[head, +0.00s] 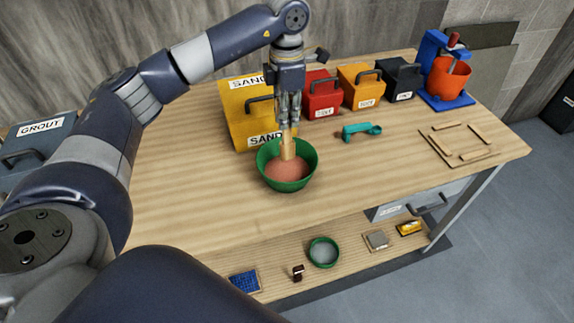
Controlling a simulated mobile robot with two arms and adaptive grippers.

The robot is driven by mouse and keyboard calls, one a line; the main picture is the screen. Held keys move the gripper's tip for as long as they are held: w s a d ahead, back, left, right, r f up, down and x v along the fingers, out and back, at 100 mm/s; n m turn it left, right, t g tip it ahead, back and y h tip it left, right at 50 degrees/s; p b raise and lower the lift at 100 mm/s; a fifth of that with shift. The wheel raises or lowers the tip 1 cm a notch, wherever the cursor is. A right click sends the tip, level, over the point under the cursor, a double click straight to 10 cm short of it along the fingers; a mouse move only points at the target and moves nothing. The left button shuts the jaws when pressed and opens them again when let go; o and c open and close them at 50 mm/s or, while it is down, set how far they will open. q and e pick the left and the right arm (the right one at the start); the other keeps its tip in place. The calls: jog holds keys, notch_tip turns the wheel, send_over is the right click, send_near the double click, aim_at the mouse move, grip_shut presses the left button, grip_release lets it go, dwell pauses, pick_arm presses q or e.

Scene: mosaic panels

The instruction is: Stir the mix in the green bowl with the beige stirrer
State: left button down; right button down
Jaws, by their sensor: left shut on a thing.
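The green bowl (291,184) stands on the wooden table and holds a reddish-brown mix (284,168). My left gripper (289,122) points straight down above the bowl. It is shut on the beige stirrer (287,149), which is upright with its lower end in the bowl, at the mix. Whether the tip is below the surface of the mix is hard to tell. The top of the stirrer is hidden between the fingers. My right gripper is not in view.
Behind the bowl stand a yellow sand box (240,122), a red box (321,100), an orange box (361,92) and a black box (402,84). A teal scoop (356,131), a wooden frame (440,146) and a blue stand (432,46) with an orange bucket (446,80) are right. The table's front is clear.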

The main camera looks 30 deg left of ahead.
pick_arm(q)
jog(key=shift+r+p, duration=1.15)
jog(key=shift+r, duration=0.95)
